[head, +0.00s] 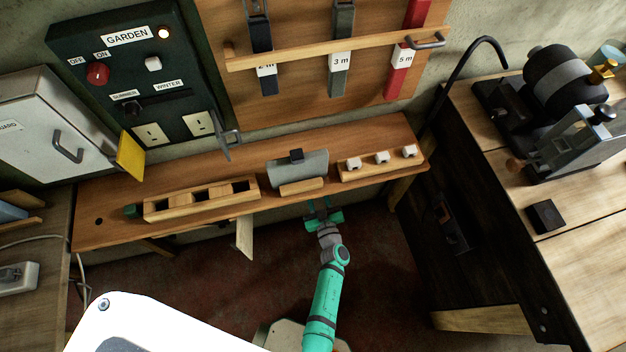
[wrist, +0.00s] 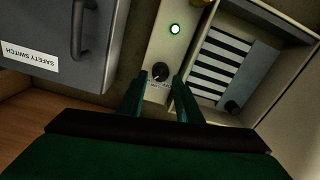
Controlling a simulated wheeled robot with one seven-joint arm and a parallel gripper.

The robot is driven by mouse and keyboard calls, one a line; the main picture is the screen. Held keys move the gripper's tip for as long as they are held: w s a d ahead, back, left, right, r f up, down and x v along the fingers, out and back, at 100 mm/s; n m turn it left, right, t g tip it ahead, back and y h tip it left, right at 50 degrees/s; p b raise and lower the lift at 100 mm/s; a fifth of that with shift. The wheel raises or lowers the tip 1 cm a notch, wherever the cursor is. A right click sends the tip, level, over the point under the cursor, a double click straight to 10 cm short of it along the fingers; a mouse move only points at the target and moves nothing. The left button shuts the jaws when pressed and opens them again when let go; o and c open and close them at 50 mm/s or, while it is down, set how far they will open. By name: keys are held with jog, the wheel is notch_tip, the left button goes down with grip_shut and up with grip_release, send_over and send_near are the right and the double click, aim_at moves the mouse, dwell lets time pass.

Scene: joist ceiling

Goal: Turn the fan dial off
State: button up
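A small black round dial (wrist: 160,72) sits on a narrow cream panel (wrist: 163,50) in the wrist view. It has a pale pointer mark, and the tiny lettering around it is too small to read. A green-white lamp (wrist: 175,29) glows on the panel above the dial. My gripper (wrist: 160,84) is open, with one green finger to each side of the dial in the picture. I cannot tell whether the fingers touch it. In the head view my gripper (head: 323,213) is at the front edge of the wooden shelf (head: 210,170), and this panel is not seen.
In the wrist view, a grey box with a handle and a SAFETY SWITCH label (wrist: 30,55) is close on the left. An open-fronted box with dark slats (wrist: 222,62) is close on the right. A dark GARDEN panel (head: 125,75) hangs above the shelf in the head view.

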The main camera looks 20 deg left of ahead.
jog(key=shift+x, duration=1.4)
jog(key=c, duration=0.8)
